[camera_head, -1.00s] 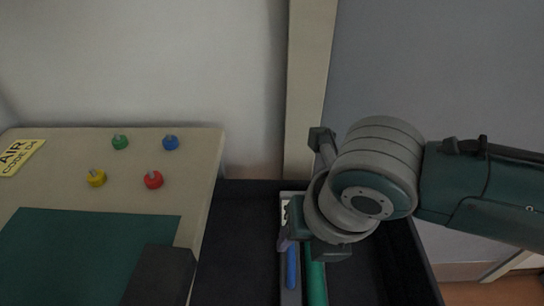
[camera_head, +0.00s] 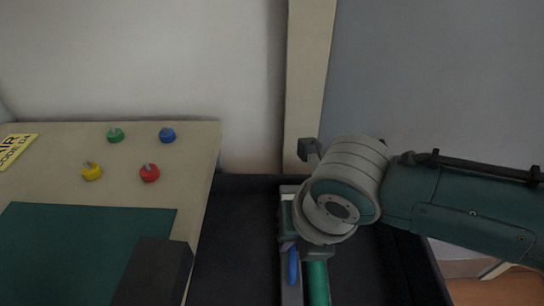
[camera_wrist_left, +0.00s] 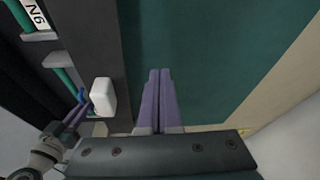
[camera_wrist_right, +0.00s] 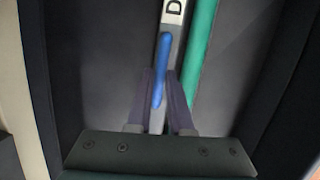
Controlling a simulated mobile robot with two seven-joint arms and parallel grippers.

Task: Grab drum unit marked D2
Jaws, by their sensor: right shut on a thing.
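The drum unit is a long grey body with a blue handle (camera_head: 292,266) and a green roller (camera_head: 318,283) beside it, in the dark bin. In the right wrist view its label (camera_wrist_right: 174,8) shows a "D"; the rest is cut off. My right gripper (camera_wrist_right: 164,92) is shut on the blue handle, with one purple finger on each side. In the head view the right wrist hides part of the unit. My left gripper (camera_wrist_left: 158,90) is shut and empty over the green mat; its fingers lie side by side in the left wrist view.
The dark bin (camera_head: 232,240) has bare floor left of the unit. A beige table with a green mat (camera_head: 80,245) and several coloured knobs (camera_head: 149,173) stands at left.

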